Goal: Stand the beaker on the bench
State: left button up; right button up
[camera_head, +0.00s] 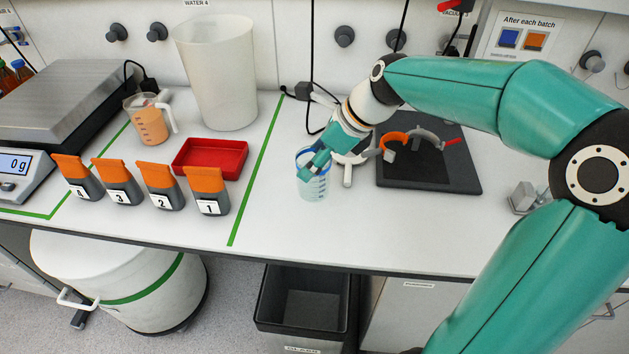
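The clear beaker (313,189) with a blue rim is upright at the middle of the white bench (275,215), right of the green line. My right gripper (313,167) reaches down to it from the upper right. Its teal fingers are at the beaker's rim, close together, and look shut on the wall. They hide part of the rim. I cannot tell whether the beaker's base touches the bench or is slightly above it. My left gripper is not in view.
A black plate (428,170) with an orange and grey piece lies just right of the beaker. A red tray (211,157), orange-topped containers (207,190), a jug of orange liquid (150,122) and a tall bin (222,80) stand left. The bench front is clear.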

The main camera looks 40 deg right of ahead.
aim_at(314, 179)
jog(key=shift+f+b, duration=0.4)
jog(key=shift+f, duration=2.5)
jog(key=shift+f, duration=0.15)
jog(key=o, duration=1.4)
jog(key=shift+s+d+r, duration=0.15)
jog(key=shift+r, duration=0.4)
jog(key=v, duration=1.1)
jog(key=shift+p, duration=0.35)
